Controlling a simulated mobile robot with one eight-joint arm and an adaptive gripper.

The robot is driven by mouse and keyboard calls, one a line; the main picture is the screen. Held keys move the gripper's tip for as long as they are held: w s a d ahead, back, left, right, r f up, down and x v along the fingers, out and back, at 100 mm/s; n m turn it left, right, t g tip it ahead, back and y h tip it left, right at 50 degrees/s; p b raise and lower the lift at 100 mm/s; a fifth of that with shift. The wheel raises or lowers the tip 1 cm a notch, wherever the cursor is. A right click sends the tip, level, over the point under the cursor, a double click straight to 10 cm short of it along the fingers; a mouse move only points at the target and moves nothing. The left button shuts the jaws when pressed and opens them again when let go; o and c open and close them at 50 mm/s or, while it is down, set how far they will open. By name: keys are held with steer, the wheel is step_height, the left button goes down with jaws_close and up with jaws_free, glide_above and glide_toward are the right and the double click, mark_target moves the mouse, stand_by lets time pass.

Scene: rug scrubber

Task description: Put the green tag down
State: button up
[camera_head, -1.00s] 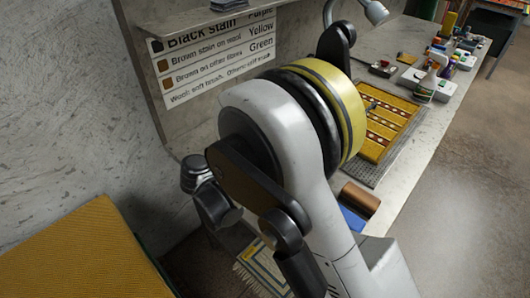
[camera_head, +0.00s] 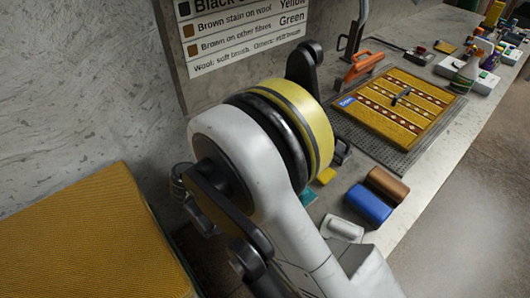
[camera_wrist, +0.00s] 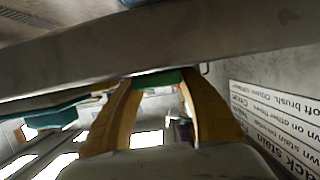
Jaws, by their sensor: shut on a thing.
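In the wrist view, my gripper (camera_wrist: 158,85) has its two yellow-orange fingers on either side of the green tag (camera_wrist: 158,78). The tag is a small flat green piece held across the fingertips, partly hidden by them. A grey surface crosses the picture just beyond the tag; I cannot tell whether the tag touches it. In the head view, my own arm hides the fingertips and the held tag.
On the bench (camera_head: 400,205), a teal piece (camera_head: 308,196) and a small yellow piece (camera_head: 326,175) show beside my arm. A patterned rug (camera_head: 400,105) lies on a grey mat beyond, with an orange-handled tool (camera_head: 362,66) behind.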

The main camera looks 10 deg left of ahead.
steer(key=shift+f, duration=0.2)
steer(key=o, duration=0.9)
steer(key=shift+r, duration=0.1)
steer(key=p+v, duration=0.4)
steer(key=v, duration=0.6)
steer(key=shift+s+r, duration=0.25)
steer(key=shift+r, duration=0.1)
steer(key=shift+r, duration=0.1)
